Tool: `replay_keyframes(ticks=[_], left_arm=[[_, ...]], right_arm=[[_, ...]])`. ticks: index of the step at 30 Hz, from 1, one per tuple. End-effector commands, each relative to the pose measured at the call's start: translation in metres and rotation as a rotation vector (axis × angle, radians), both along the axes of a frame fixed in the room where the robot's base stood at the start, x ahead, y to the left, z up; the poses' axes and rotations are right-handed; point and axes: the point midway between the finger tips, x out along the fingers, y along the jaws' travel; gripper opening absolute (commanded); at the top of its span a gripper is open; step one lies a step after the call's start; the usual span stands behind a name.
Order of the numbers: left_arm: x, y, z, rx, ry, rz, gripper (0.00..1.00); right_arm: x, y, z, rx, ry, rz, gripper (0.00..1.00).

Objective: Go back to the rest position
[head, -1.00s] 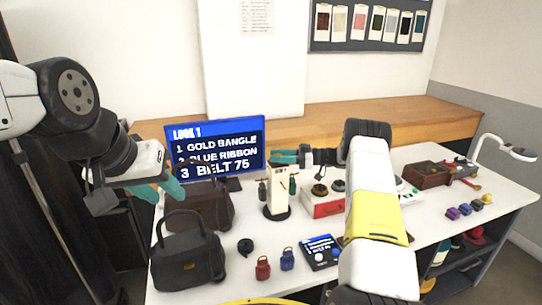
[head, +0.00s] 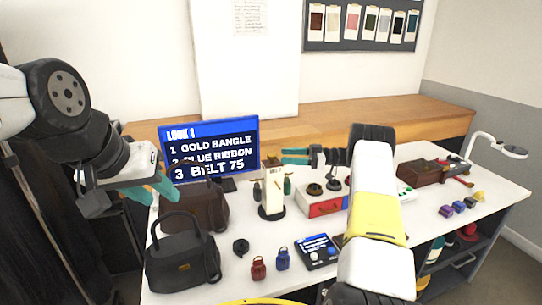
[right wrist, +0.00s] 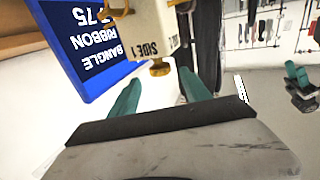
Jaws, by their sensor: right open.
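My left gripper (head: 152,190) hangs at the left above the dark handbags. Its teal fingers are apart with nothing between them. My right gripper (head: 290,156) points left above the table, near the top of the white display stand (head: 271,190). In the right wrist view, the right gripper's teal fingers (right wrist: 160,95) are wide apart and empty. The white stand (right wrist: 150,35), marked "SIDE 1", shows beyond them with a yellow knob at its end. Contact between stand and fingers cannot be seen.
The screen (head: 210,150) stands behind the brown handbag (head: 195,205) and black handbag (head: 182,262). A red-fronted box (head: 325,207) is below my right arm. A lamp (head: 505,147) stands far right.

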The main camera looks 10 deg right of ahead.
Motion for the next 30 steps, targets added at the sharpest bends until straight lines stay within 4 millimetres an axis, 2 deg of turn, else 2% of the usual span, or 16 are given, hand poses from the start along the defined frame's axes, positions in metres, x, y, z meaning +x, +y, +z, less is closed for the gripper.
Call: replay_keyframes(ticks=[3,6,14,17,20,23,25,27,30], left_arm=[[0.000,0.000,0.000,0.000,0.000,0.000,0.36],[0.000,0.000,0.000,0.000,0.000,0.000,0.36],[0.000,0.000,0.000,0.000,0.000,0.000,0.36],[0.000,0.000,0.000,0.000,0.000,0.000,0.36],[0.000,0.000,0.000,0.000,0.000,0.000,0.36],[0.000,0.000,0.000,0.000,0.000,0.000,0.36],[0.000,0.000,0.000,0.000,0.000,0.000,0.36],[0.000,0.000,0.000,0.000,0.000,0.000,0.36],[0.000,0.000,0.000,0.000,0.000,0.000,0.36]], right_arm=[[-0.002,-0.012,0.000,-0.001,0.000,-0.001,0.56],[-0.003,-0.015,0.000,0.000,0.001,0.000,0.56],[-0.003,-0.015,0.000,0.000,0.000,0.000,0.56],[0.004,-0.014,0.011,-0.005,-0.019,-0.030,0.56],[0.025,-0.011,0.045,-0.017,-0.075,-0.125,0.56],[0.055,-0.010,0.102,-0.036,-0.155,-0.294,0.56],[0.073,-0.013,0.147,-0.050,-0.203,-0.434,0.56],[0.084,-0.018,0.190,-0.063,-0.236,-0.573,0.56],[0.088,-0.029,0.244,-0.084,-0.253,-0.761,0.56]])
